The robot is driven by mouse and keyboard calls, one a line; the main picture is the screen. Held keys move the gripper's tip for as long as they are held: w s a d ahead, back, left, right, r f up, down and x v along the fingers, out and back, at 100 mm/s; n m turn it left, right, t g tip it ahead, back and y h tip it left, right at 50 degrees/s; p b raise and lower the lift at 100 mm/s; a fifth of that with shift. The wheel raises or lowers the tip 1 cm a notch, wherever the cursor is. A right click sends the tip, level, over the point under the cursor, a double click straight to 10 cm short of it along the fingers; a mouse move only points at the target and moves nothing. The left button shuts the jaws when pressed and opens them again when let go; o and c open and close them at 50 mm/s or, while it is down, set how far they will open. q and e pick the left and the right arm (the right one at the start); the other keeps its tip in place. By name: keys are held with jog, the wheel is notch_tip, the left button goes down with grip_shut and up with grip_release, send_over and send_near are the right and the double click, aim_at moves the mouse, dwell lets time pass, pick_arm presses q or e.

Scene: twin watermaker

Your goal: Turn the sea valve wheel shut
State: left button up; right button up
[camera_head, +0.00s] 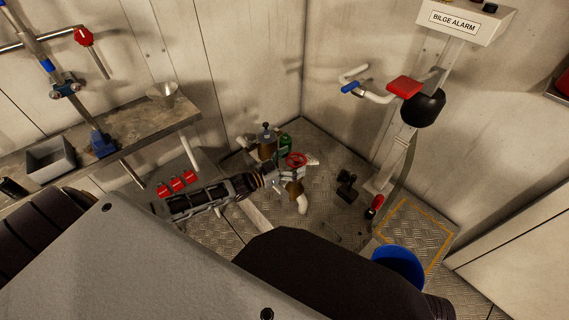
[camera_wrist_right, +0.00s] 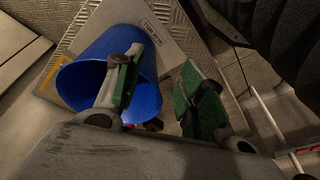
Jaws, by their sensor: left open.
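The red valve wheel (camera_head: 297,160) sits low near the room's corner, on pipework with a pale elbow (camera_head: 302,203) below it. My left gripper (camera_head: 277,180) is open, close to the wheel on its lower left side. The head view is too small to tell whether a finger touches the wheel. My right gripper (camera_wrist_right: 160,95) is open with green pads and nothing between its fingers, in front of a blue bucket (camera_wrist_right: 85,82) in the right wrist view. The right gripper is hidden in the head view.
A bench (camera_head: 150,125) with a grey bin (camera_head: 50,156) is at left. Several red handles (camera_head: 177,183) show near my left arm.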

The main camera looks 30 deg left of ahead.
pick_arm(q)
jog(key=v, duration=1.2)
dwell(0.8)
